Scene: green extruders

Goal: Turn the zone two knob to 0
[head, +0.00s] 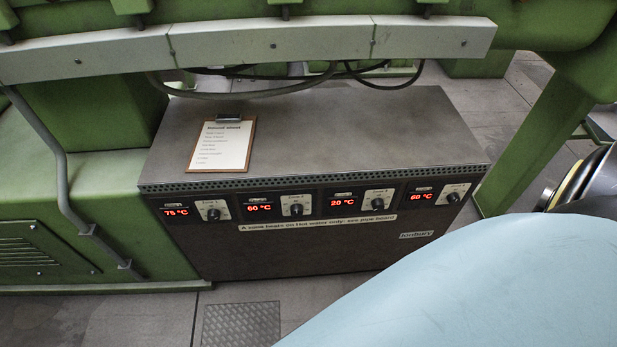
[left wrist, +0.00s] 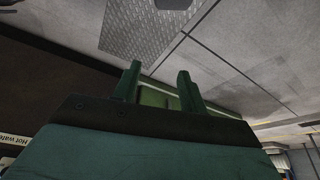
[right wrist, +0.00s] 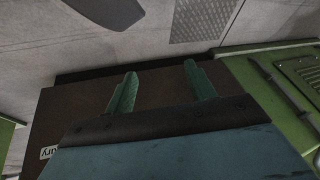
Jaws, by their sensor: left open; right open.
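The dark cabinet (head: 300,250) carries a row of displays and black knobs along its front top edge. The second knob from the left (head: 296,209) sits on a pale plate beside a red display reading 60 °C (head: 259,207). The small print on its plate is too small to read surely, and so is its exact pointer direction. Neither gripper shows in the head view. In the left wrist view my left gripper (left wrist: 157,74) is open and empty over the floor. In the right wrist view my right gripper (right wrist: 160,72) is open and empty by the cabinet's dark side.
Other knobs sit at the far left (head: 213,214), third (head: 377,204) and far right (head: 453,197). A clipboard (head: 222,146) lies on the cabinet top. Green machinery (head: 85,180) stands left, a grey beam (head: 270,40) and cables hang above.

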